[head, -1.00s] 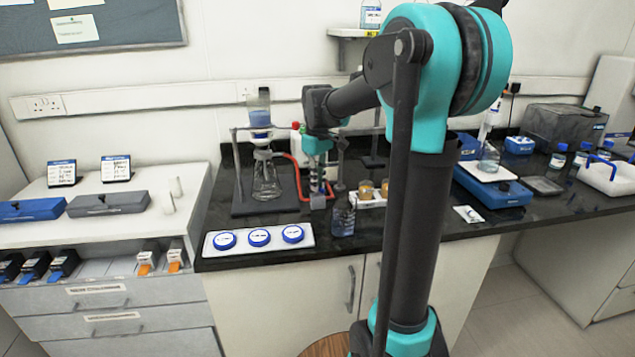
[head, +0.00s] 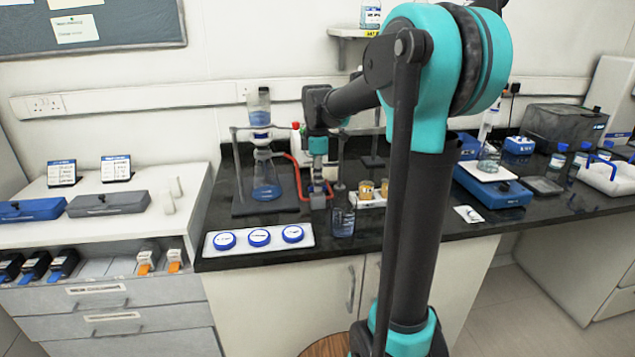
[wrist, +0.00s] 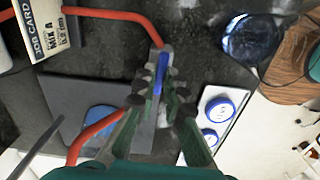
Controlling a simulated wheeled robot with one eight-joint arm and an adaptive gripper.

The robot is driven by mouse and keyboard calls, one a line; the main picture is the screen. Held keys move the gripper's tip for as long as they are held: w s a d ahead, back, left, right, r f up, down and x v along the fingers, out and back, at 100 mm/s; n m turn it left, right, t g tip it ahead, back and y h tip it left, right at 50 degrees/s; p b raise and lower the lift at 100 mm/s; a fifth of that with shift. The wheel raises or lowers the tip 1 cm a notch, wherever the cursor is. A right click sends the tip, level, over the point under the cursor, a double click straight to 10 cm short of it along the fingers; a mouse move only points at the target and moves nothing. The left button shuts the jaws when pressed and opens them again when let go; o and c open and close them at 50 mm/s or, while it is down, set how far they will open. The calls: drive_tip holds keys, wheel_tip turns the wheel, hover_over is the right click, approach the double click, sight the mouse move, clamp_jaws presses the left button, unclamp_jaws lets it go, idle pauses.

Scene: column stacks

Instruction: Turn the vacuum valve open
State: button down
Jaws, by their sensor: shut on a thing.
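My gripper (wrist: 153,84) is shut on the blue valve handle (wrist: 157,72) in the wrist view. The handle lies between the fingertips, roughly in line with them. Red tubing (wrist: 115,14) runs to the valve from one side, and more red tubing shows below left. In the head view my gripper (head: 318,188) points down at the bench, right of the filter flask (head: 266,182), and mostly hides the valve. The flask has blue liquid in its base. The funnel (head: 259,112) above it also holds some blue liquid.
A glass beaker (head: 342,222) stands close in front of my gripper. A white tray with blue-rimmed dishes (head: 258,238) lies at the bench's front left. Amber-filled jars (head: 366,190) stand just to the right. A job card (wrist: 48,28) is near the tubing.

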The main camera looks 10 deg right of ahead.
drive_tip(key=shift+n, duration=0.6)
drive_tip(key=c, duration=1.6)
unclamp_jaws()
wheel_tip(320, 180, up, 12)
